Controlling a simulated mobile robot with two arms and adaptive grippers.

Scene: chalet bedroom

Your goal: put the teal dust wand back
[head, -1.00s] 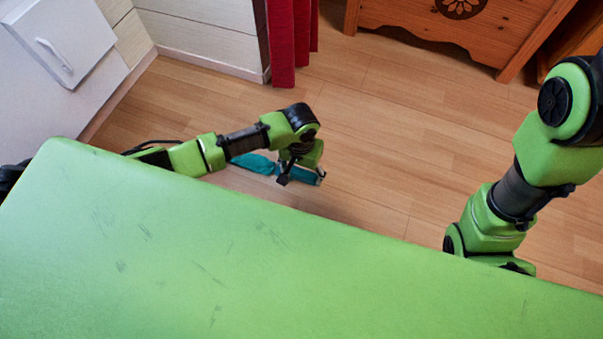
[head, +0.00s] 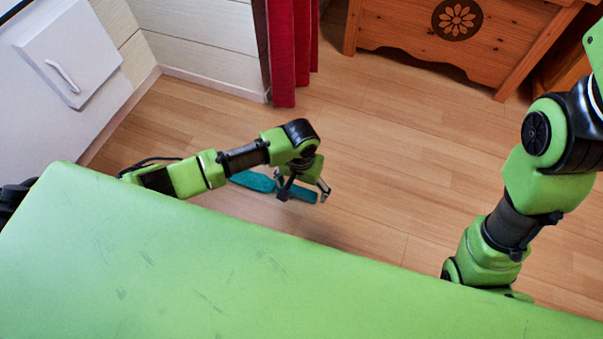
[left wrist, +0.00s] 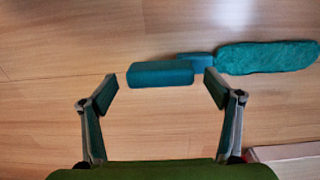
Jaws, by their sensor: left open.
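The teal dust wand has a fluffy head (head: 252,181) and a blocky handle (head: 297,194), seen against the wood floor in the head view. In the left wrist view its handle (left wrist: 160,74) shows just beyond and between the fingertips, with the fluffy head (left wrist: 268,57) to the right. My left gripper (head: 304,195) is open at the handle; its spread fingers also show in the left wrist view (left wrist: 160,88). I see clear gaps on both sides of the handle. Whether the wand rests on the floor is hard to tell. My right arm's gripper is hidden.
A wooden chest (head: 420,40) with a flower rosette stands at the back, beside a red curtain (head: 290,50). A white cabinet (head: 75,60) is at the left. A pale reddish-edged object (left wrist: 285,152) shows at the lower right of the left wrist view. Floor (head: 390,180) around is clear.

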